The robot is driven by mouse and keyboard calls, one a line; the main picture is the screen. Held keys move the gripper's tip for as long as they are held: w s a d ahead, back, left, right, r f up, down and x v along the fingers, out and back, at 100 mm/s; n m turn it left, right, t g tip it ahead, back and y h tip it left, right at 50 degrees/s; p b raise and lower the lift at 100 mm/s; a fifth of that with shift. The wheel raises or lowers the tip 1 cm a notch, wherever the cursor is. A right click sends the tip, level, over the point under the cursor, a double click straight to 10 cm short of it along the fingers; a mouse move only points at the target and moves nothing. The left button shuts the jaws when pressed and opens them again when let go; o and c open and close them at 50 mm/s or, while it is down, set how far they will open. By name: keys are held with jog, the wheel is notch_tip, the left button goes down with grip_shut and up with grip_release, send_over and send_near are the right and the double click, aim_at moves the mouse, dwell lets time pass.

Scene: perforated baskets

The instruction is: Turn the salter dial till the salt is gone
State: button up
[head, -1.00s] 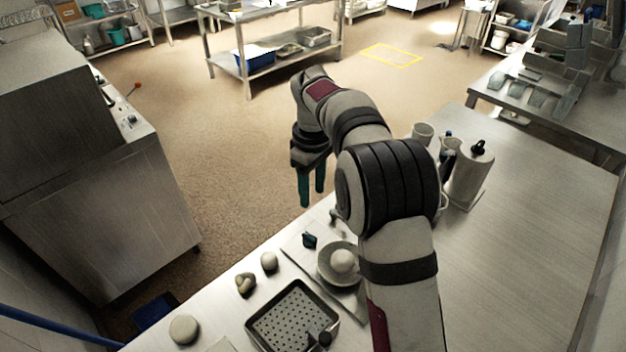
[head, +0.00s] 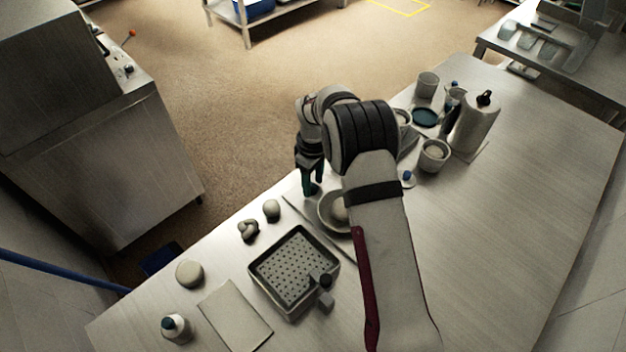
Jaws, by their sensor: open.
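I cannot tell for sure which thing is the salter or its dial. My gripper (head: 311,190) is open, its teal fingers pointing down at the table's far edge, left of a round bowl (head: 327,222) holding a pale round thing. The small dark teal piece seen there earlier is now hidden by or merged with the fingers; I cannot tell whether they touch it. A small pale bottle with a dark teal cap (head: 175,328) stands at the lower left. No salt can be made out.
A perforated basket (head: 293,268) with a dark block at its corner lies in front of the bowl. Rounded lumps (head: 272,209) and a flat pale board (head: 236,315) lie nearby. Cups (head: 433,155) and a tall canister (head: 473,122) stand beyond my arm. The table's right side is clear.

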grip_shut()
jog(key=shift+m, duration=0.4)
jog(key=m, duration=0.3)
jog(key=shift+s, duration=0.1)
jog(key=m, duration=0.4)
jog(key=shift+a+m, duration=0.2)
jog(key=shift+m, duration=0.1)
jog(key=m, duration=0.3)
jog(key=shift+a+m, duration=0.1)
jog(key=shift+m, duration=0.2)
jog(key=shift+r+m, duration=0.1)
jog(key=shift+m, duration=1.7)
jog(key=shift+a, duration=0.1)
